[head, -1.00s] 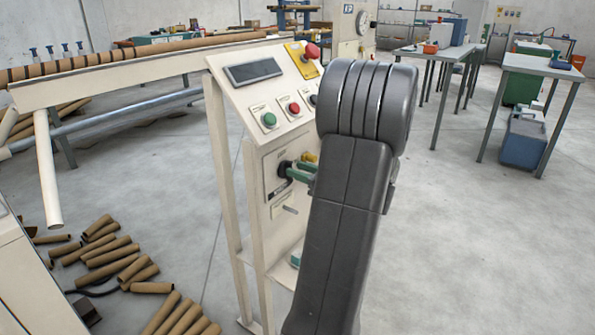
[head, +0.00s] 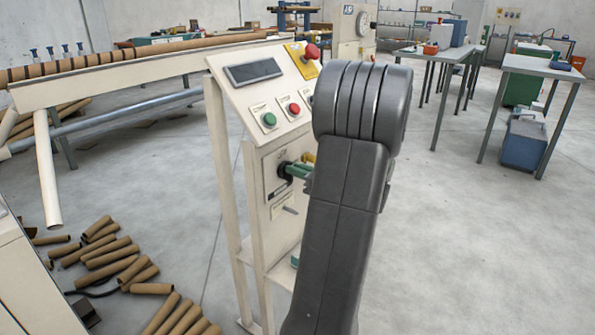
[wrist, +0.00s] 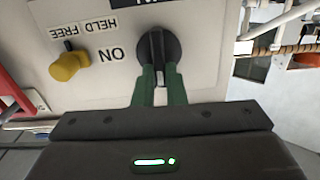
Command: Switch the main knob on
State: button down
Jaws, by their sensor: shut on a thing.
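The main knob (wrist: 158,45) is a round black dial on a pale panel, with a bar grip across it and a white mark at its near end. The word ON is printed to its left, upside down in the wrist view. My gripper (wrist: 158,72) has its green fingers shut on the knob's bar from both sides. In the head view, my gripper (head: 296,171) reaches the front of the control stand (head: 255,75). My own dark arm hides part of the stand, and the knob is mostly covered by the fingers.
A yellow knob (wrist: 68,66) marked HELD and FREE sits beside the main knob. Above are a green button (head: 269,119), a red button (head: 294,109) and a red mushroom button (head: 312,51).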

jog(key=shift+f, duration=0.1)
jog(key=shift+w+d+f+m+p, duration=0.1)
jog(key=shift+w+d+f+m, duration=0.1)
jog(key=shift+m, duration=2.7)
jog(key=shift+w+d+f+m+p, duration=0.1)
jog(key=shift+w+f+m, duration=0.1)
jog(key=shift+m, duration=2.7)
jog(key=shift+w+d+f+m+p, duration=0.1)
jog(key=shift+w+d+f+m, duration=0.1)
jog(key=shift+m, duration=2.7)
jog(key=shift+f, duration=0.1)
jog(key=c, duration=1.5)
grip_release()
